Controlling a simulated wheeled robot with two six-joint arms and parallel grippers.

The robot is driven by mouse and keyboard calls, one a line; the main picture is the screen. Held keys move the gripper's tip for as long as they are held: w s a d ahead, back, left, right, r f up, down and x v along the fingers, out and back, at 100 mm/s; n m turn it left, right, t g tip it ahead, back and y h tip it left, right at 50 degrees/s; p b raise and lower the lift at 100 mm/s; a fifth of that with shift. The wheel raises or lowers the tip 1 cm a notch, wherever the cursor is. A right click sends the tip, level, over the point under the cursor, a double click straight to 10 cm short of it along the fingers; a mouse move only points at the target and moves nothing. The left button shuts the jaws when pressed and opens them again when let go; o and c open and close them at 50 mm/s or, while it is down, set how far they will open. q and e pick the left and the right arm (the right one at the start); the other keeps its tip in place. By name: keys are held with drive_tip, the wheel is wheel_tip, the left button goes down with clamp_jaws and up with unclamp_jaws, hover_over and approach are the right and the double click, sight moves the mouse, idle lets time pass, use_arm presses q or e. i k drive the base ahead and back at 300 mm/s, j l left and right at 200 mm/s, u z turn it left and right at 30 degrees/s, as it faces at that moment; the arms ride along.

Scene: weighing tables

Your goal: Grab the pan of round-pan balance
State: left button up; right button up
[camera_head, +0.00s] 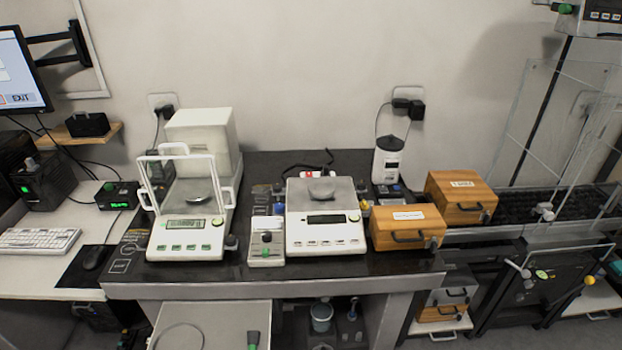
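A white balance (190,240) with an upright framed draft shield (187,158) stands on the left of the dark table. A small round metal pan (200,198) shows inside it, behind the display and partly behind the shield frame. A second white balance (325,236) stands to its right with a broad, flat square platform (296,194). A grey rounded piece (321,188) sits on that platform; I cannot tell if it is a pan or a weight. Neither of my grippers is in view.
Two wooden boxes (405,228) (459,196) stand right of the second balance. A small white device (266,240) stands between the balances. A white canister (388,160) is at the back. A keyboard (38,241) lies on the left desk. A clear panelled frame (555,130) stands at right.

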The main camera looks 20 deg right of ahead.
sight(321, 189)
drive_tip(key=l, duration=0.4)
drive_tip(key=i+l+z, duration=0.1)
drive_tip(key=l, duration=0.35)
drive_tip(key=i+l, duration=0.1)
drive_tip(key=l, duration=0.3)
